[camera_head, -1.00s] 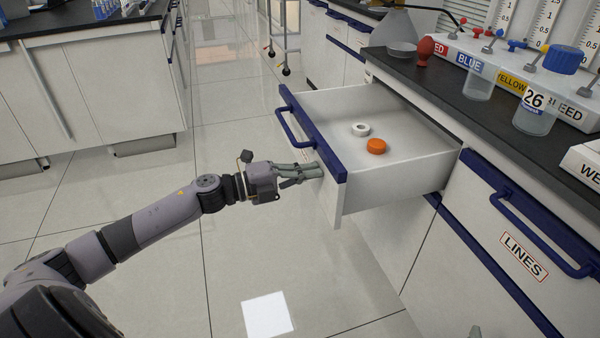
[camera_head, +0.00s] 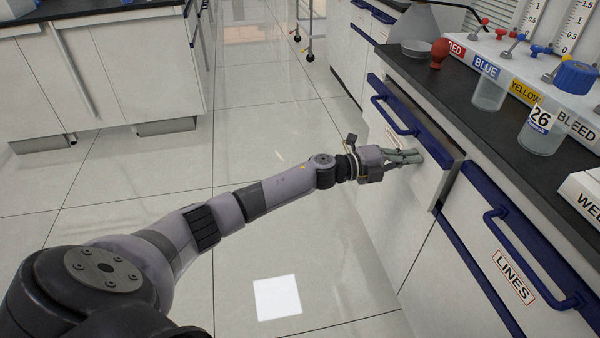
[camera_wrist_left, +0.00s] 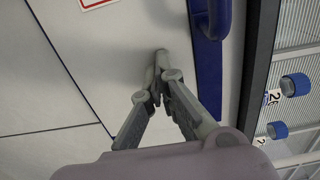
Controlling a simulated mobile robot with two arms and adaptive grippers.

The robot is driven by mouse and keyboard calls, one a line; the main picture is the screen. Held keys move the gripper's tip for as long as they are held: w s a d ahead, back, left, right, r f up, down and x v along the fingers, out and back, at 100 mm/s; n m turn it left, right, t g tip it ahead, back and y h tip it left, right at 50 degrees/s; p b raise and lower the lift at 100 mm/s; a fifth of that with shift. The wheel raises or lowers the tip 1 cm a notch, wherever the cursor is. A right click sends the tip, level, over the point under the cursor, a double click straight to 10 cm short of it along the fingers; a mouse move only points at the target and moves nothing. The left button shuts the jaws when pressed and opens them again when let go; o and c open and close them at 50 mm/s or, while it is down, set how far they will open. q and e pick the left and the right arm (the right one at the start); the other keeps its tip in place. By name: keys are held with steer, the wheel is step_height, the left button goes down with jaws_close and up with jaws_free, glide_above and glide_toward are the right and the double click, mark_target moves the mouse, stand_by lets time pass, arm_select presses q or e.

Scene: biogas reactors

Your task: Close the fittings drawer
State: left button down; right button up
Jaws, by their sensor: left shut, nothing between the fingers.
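The fittings drawer (camera_head: 422,178) has a white front with a blue top rail and a blue bar handle (camera_head: 393,116). In the head view it is almost fully in, with only a thin strip of its side showing at the right edge. Its inside is hidden. My left gripper (camera_head: 418,157) is shut and empty, with its fingertips against or very close to the white front, below the handle. In the left wrist view the shut fingertips (camera_wrist_left: 161,56) are at the white front, beside the blue rail. My right gripper is not in view.
The drawer marked LINES (camera_head: 513,276) is shut to the right, its blue handle sticking out. The tiled floor (camera_head: 270,230) to the left is clear.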

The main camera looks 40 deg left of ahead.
mark_target(423, 154)
arm_select(q)
steer(key=x, duration=0.3)
steer(key=shift+w+d, duration=0.15)
steer(key=shift+w, duration=0.05)
steer(key=shift+w+d, duration=0.1)
steer(key=shift+w, duration=0.1)
steer(key=shift+r, duration=0.15)
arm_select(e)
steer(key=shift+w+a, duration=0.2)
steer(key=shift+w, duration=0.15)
arm_select(q)
steer(key=shift+r, duration=0.1)
